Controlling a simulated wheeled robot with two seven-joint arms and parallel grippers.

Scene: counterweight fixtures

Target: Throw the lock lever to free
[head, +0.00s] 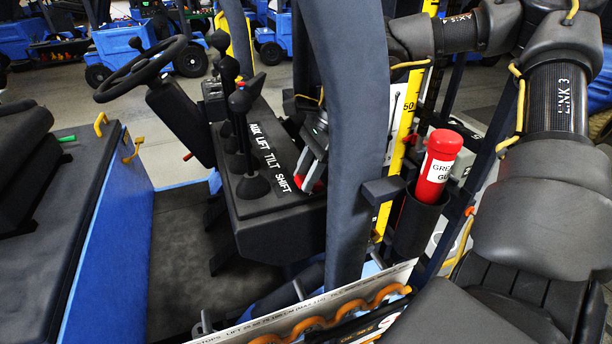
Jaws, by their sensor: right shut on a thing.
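My right gripper (311,172) is partly hidden behind a thick dark grey post (349,130). Its pale fingers point down at the right end of the black lever console (280,212), by the word SHIFT. The fingers are shut on a small red part (319,186), which shows only in pieces between and beside them. It may be the lock lever's grip, but its full shape and angle are hidden. Several black-knobbed levers (240,103) stand on the console, beside the white words AUX, LIFT, TILT and SHIFT. My left gripper is not in view.
A steering wheel (141,68) is left of the console. A red grease tube (437,166) stands in a black holder by a yellow scale (400,130). A lettered panel with an orange coil (330,318) lies below. Blue vehicles stand behind.

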